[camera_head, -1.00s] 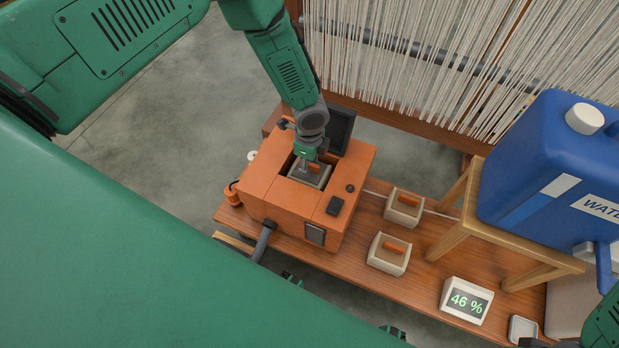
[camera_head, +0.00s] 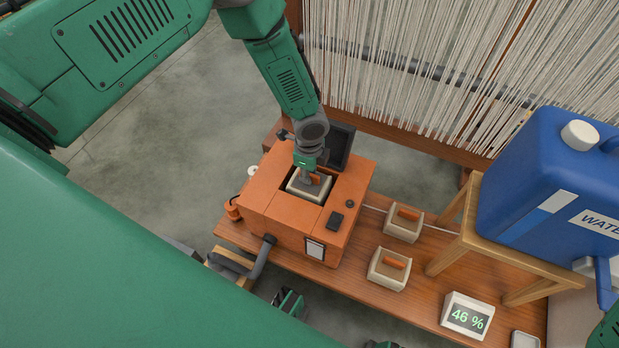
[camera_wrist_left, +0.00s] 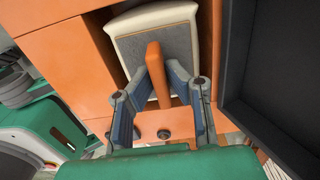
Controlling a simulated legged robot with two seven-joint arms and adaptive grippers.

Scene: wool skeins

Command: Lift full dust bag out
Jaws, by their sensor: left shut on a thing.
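The full dust bag (camera_head: 308,188) has a cream rim, a grey top and an orange handle, and it also shows in the left wrist view (camera_wrist_left: 185,42). It is at the square opening of the orange machine (camera_head: 277,209), its rim near the top of the opening. Its lower part is hidden, so I cannot tell how much is still inside. My left gripper (camera_head: 310,178) comes down from above and is shut on the orange handle. The left wrist view shows its fingers (camera_wrist_left: 160,88) on both sides of the handle.
The machine's dark lid (camera_head: 341,145) stands open behind the opening. Two similar cream units with orange handles (camera_head: 389,269) (camera_head: 403,223) sit on the wooden bench (camera_head: 350,291). A display reading 46 % (camera_head: 467,316) and a blue water can (camera_head: 550,190) on a stand are at right.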

